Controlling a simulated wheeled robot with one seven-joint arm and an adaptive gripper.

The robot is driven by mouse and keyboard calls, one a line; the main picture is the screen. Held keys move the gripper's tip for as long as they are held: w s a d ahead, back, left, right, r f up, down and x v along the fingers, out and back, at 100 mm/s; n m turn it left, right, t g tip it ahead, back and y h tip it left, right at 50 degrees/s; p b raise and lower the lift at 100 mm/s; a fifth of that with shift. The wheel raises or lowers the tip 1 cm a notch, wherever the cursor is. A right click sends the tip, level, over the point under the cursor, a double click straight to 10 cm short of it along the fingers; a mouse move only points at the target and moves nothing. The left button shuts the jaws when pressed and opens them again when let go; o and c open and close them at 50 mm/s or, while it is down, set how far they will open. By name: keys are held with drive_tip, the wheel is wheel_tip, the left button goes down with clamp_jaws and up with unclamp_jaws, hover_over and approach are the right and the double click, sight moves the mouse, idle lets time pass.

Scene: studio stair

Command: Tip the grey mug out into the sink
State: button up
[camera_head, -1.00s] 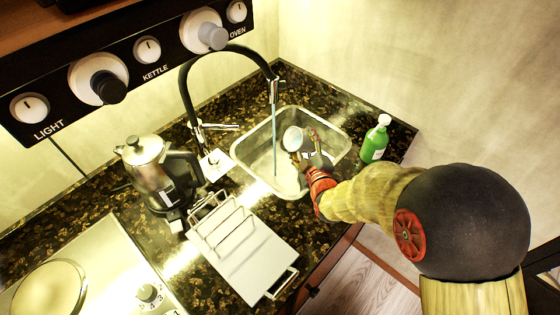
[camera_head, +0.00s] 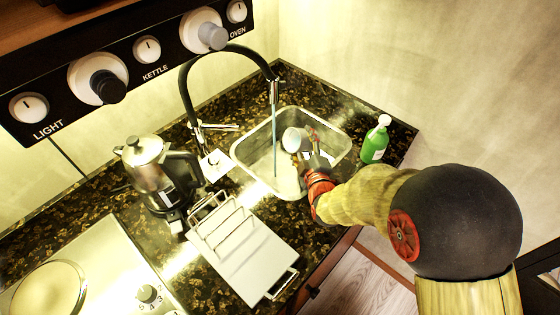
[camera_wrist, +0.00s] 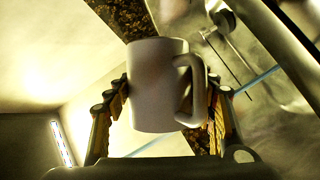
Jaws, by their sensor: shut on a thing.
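The grey mug (camera_wrist: 157,88) is between the fingers of my gripper (camera_wrist: 165,105) in the wrist view, with its handle on the right side. In the head view the mug (camera_head: 294,139) shows as a small pale shape over the sink, partly hidden by my gripper (camera_head: 309,158). My gripper is shut on the mug and holds it inside the sink's outline. The sink (camera_head: 247,150) is a metal basin set in the dark counter. The mug looks tilted in the head view; its contents cannot be seen.
A black tap (camera_head: 183,95) arches over the sink, and a thin bluish stream (camera_head: 274,135) drops from it, left of the mug. A green bottle (camera_head: 375,146) stands right of the sink. A kettle (camera_head: 152,165) and a white rack (camera_head: 240,250) stand to the left and front.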

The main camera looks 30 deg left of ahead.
drive_tip(key=shift+s+a+r+n+t, duration=0.1)
drive_tip(key=shift+r+n+t, duration=0.5)
drive_tip(key=shift+n, duration=0.3)
idle(0.7)
drive_tip(key=shift+s+a+r+n+b, duration=0.4)
drive_tip(key=shift+s+n+b, duration=0.25)
drive_tip(key=shift+b, duration=0.35)
idle(0.6)
drive_tip(key=shift+s+a+f+n+t+y+b, duration=0.15)
drive_tip(key=shift+f+n+t+y+b, duration=0.3)
drive_tip(key=shift+n+b, duration=0.75)
drive_tip(key=shift+r+m+b, duration=0.2)
drive_tip(key=shift+m+b, duration=0.05)
drive_tip(key=shift+b, duration=0.15)
